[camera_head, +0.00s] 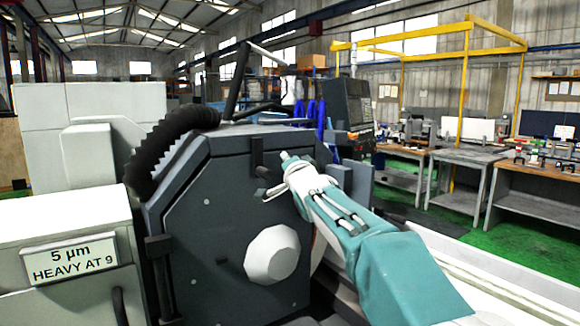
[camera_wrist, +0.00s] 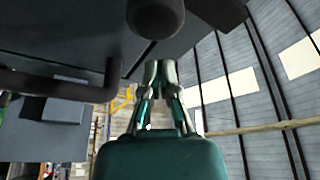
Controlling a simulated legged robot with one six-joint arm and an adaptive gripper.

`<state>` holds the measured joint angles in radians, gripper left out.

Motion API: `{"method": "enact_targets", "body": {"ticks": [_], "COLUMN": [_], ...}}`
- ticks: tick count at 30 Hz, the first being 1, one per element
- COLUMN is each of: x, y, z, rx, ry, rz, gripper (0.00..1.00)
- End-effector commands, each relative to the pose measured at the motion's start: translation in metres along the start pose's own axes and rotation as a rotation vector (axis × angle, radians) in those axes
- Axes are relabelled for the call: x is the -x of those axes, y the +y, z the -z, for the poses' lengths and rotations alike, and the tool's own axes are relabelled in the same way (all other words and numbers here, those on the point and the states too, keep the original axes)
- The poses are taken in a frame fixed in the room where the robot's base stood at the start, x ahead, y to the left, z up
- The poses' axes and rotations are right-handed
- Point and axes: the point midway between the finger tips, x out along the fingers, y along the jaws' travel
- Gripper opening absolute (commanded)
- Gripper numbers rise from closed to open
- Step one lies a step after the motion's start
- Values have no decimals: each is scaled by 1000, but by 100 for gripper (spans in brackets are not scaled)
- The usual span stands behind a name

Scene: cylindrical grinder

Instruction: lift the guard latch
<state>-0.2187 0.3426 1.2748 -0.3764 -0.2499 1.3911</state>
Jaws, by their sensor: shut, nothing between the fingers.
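The grinder's dark guard (camera_head: 225,235) fills the middle of the head view, with a large pale round knob on its face. A small dark upright bracket (camera_head: 257,152) is fixed near its upper right edge, close to my gripper; I cannot tell for sure that it is the latch. My gripper (camera_head: 286,157) is in front of the guard's upper right part. In the wrist view my gripper (camera_wrist: 160,72) has its fingertips together, with nothing between them. A dark rounded knob end (camera_wrist: 155,17) lies just above the fingertips; contact cannot be judged. A dark bent handle (camera_wrist: 65,88) is at left.
A black ribbed hose (camera_head: 165,150) curves over the guard's left top. A pale cabinet with a sign reading "5 µm HEAVY AT 9" (camera_head: 70,260) stands at left. Workbenches (camera_head: 470,165) and green floor lie at right, away from my arm.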

Motion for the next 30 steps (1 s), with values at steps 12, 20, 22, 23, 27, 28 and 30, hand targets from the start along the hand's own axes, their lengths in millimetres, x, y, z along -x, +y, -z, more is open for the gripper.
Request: {"method": "enact_targets", "body": {"ticks": [12, 20, 22, 23, 27, 28, 30], "x": [6, 9, 9, 9, 9, 9, 9], "y": [-1, 1, 1, 1, 0, 0, 1], "z": [-30, -38, -38, -38, -38, -38, -38], "rx": [-2, 0, 0, 0, 0, -1, -4], "ry": [-3, 0, 0, 0, 0, 0, 0], "rz": [1, -1, -1, -1, -1, -1, -3], "gripper": [0, 0, 0, 0, 0, 0, 0]}}
